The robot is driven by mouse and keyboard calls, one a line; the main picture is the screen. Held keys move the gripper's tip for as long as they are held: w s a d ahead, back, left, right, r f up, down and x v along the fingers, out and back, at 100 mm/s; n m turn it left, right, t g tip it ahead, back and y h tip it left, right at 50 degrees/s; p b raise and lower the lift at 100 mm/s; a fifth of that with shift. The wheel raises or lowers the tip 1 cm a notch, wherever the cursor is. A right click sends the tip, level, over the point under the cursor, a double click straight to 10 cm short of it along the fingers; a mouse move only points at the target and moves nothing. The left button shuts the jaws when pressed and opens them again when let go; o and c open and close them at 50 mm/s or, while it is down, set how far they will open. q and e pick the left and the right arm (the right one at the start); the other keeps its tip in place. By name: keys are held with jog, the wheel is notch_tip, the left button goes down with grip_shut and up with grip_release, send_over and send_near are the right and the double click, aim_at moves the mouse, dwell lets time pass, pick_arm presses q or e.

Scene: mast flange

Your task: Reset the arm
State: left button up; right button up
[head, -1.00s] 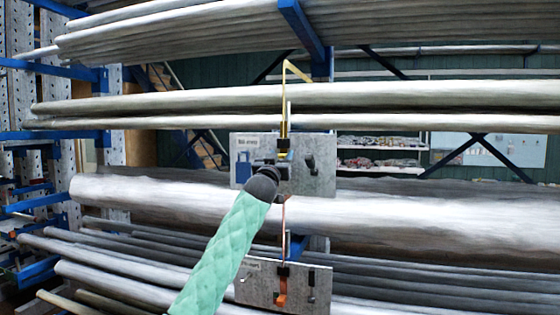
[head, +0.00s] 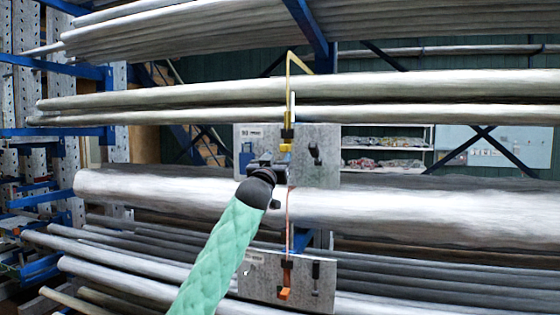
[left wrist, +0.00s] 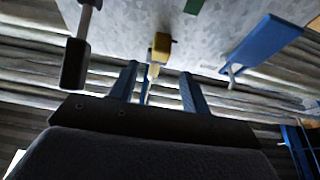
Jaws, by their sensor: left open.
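My left arm comes up from the bottom in a green padded sleeve, and my left gripper (head: 262,163) is in front of the lower edge of the upper grey panel (head: 325,135). In the left wrist view its two fingers (left wrist: 158,88) are spread apart, with nothing seen held between them. A yellow part (left wrist: 160,46) on the panel shows beyond the fingers. In the head view a yellow bent rod (head: 289,90) rises from that part. My right gripper does not show.
A lower grey panel (head: 268,278) carries an orange part (head: 286,293). Long metal tubes (head: 420,213) lie on racks above, behind and below. A blue plate (left wrist: 265,45) sticks out from the upper panel. Shelves (head: 385,160) stand far back.

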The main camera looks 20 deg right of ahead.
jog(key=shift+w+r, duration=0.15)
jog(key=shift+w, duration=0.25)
